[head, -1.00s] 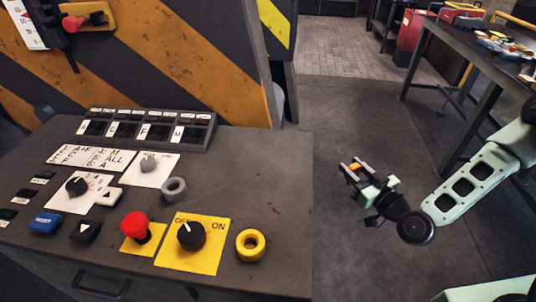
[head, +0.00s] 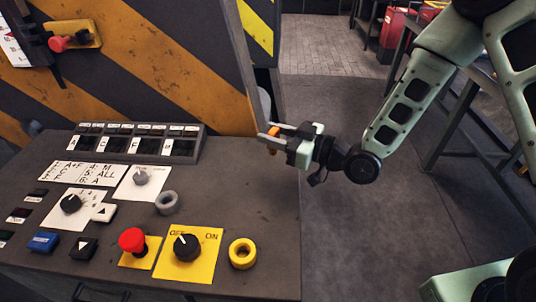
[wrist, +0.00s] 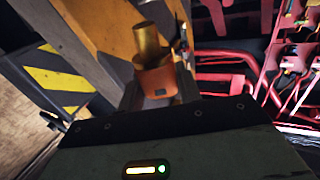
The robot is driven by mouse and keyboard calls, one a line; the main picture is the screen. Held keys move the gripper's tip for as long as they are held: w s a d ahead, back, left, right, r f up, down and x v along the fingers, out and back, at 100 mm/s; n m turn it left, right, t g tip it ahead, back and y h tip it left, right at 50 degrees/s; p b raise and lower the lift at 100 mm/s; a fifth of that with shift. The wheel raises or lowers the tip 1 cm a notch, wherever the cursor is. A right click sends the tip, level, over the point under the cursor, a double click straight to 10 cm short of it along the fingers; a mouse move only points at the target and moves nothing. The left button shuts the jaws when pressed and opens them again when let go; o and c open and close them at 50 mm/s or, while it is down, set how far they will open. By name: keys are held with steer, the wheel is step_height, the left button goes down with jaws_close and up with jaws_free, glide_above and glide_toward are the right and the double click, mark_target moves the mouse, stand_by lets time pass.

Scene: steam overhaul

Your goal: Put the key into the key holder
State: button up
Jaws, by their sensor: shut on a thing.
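My gripper (head: 268,137) is shut on the key, whose orange part (head: 273,131) shows between the fingers in the head view. In the wrist view the key has an orange head (wrist: 158,82) and a brass-coloured cylinder (wrist: 147,42) pointing away from the gripper. The gripper is over the right back part of the grey console, pointing left. Two round, ring-shaped sockets are on the console: a yellow one (head: 242,254) at the front right and a grey one (head: 168,203) farther back. I cannot tell which is the key holder. Both look empty and apart from the gripper.
The console top (head: 235,185) is bare below the gripper. A red mushroom button (head: 132,240) and a black OFF/ON knob (head: 187,248) stand left of the yellow ring. A row of labelled switches (head: 140,144) and a striped panel (head: 150,60) are behind.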

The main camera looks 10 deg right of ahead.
mark_target(273, 153)
steer(key=shift+f+p, duration=0.4)
steer(key=shift+f, duration=2.55)
steer(key=shift+f, duration=0.15)
steer(key=o, duration=1)
